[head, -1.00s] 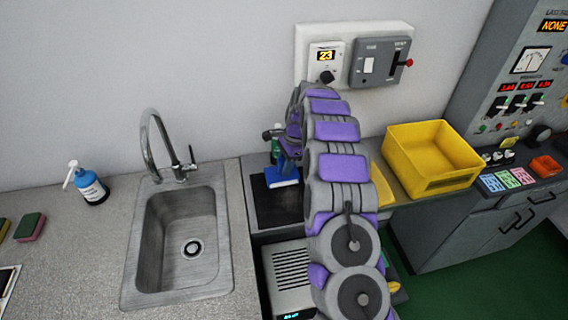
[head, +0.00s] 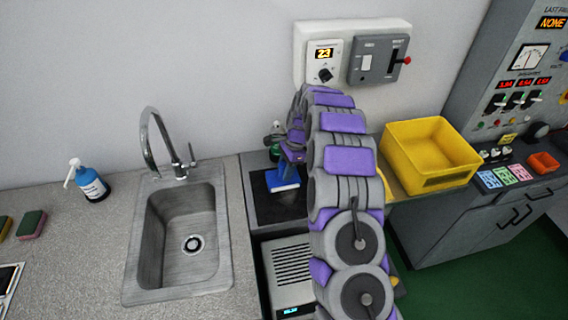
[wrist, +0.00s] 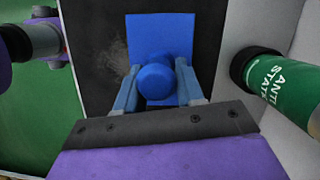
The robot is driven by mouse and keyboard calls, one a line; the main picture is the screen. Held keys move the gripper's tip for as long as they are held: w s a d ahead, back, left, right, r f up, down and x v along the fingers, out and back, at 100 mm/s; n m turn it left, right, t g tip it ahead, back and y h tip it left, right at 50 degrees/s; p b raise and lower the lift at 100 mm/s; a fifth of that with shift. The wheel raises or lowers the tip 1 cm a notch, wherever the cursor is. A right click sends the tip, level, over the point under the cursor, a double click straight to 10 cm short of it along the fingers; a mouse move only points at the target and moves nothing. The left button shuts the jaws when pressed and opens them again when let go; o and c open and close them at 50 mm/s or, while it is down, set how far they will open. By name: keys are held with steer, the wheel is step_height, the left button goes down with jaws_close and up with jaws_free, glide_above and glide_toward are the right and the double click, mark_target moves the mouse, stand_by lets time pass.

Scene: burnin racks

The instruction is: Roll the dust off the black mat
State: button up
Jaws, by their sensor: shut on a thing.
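The black mat (head: 276,214) lies on the counter to the right of the sink. In the wrist view the mat (wrist: 95,60) shows a pale grey dust patch (wrist: 119,60) left of the blue roller. My gripper (wrist: 157,85) is shut on the roller's round blue handle. The blue roller (wrist: 160,30) is a wide block over the mat; it also shows in the head view (head: 282,178). I cannot tell whether its underside touches the mat. My arm hides the mat's right part in the head view.
A green antistatic bottle (wrist: 285,88) stands right of the mat, close to my gripper. A yellow bin (head: 430,158) is further right. A steel sink (head: 185,245) is left. A wall panel (head: 352,55) is behind my arm.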

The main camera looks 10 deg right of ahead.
steer(key=shift+s+p, duration=1.2)
steer(key=shift+s, duration=2.15)
steer(key=shift+s+f, duration=0.2)
steer(key=shift+s, duration=0.4)
steer(key=shift+s+r+p, duration=0.1)
steer(key=shift+s+p, duration=0.7)
steer(key=shift+s, duration=0.75)
steer(key=shift+c, duration=0.4)
steer(key=shift+s, duration=0.1)
steer(key=shift+p, duration=0.35)
